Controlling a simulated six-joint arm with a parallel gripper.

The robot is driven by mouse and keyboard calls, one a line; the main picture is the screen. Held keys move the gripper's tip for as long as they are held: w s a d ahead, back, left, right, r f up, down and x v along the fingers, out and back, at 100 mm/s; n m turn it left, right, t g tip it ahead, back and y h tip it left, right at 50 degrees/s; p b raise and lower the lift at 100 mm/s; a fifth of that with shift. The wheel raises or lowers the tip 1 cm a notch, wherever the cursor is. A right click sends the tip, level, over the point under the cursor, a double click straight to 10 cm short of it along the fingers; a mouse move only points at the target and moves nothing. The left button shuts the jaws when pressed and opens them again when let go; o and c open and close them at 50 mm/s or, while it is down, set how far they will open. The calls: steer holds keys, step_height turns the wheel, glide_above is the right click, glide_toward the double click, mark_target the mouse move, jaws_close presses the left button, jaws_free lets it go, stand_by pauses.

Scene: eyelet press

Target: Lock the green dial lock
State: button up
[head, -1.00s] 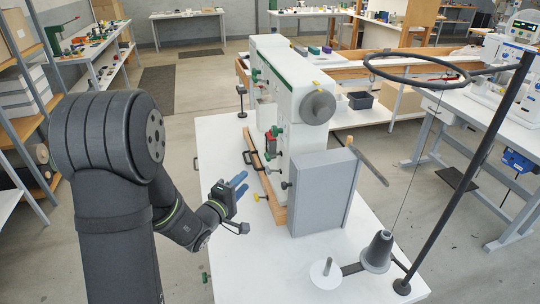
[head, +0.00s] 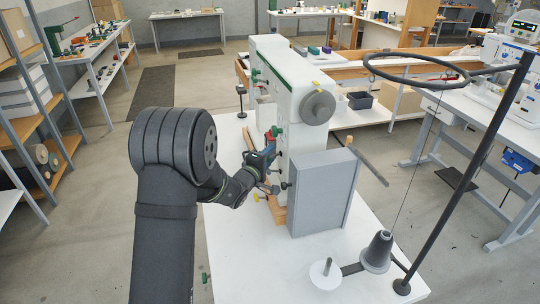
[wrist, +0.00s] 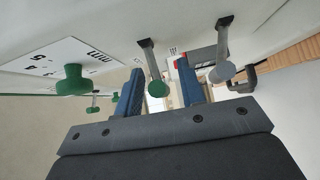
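The white press (head: 293,120) stands on a white table. My gripper (head: 268,150) is at its left face. In the wrist view my gripper (wrist: 159,66) is open, with two blue fingers apart. A green-ended lever (wrist: 157,88) shows in the gap between the fingers; I cannot tell contact. A green knob (wrist: 73,80) sits left of the fingers beside a white plate with numbers (wrist: 60,57). Which green part is the dial lock is not clear. In the head view a green part (head: 276,131) shows just above the gripper, which hides what is behind it.
A grey-ended lever (wrist: 222,70) is close right of the right finger, with a dark handle (wrist: 243,80) beyond. A grey box (head: 322,195) stands in front of the press. A thread cone (head: 378,252) and pole stand at the table's near right. The table's near left is clear.

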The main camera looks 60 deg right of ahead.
steer(key=shift+d, duration=0.5)
jaws_close()
steer(key=shift+r+m+y, duration=0.4)
steer(key=shift+m+y, duration=0.2)
steer(key=shift+r+m+t+y, duration=0.4)
steer(key=shift+m+y, duration=0.5)
steer(key=shift+y, duration=0.2)
jaws_free()
steer(key=shift+s, duration=0.1)
steer(key=shift+r, duration=0.1)
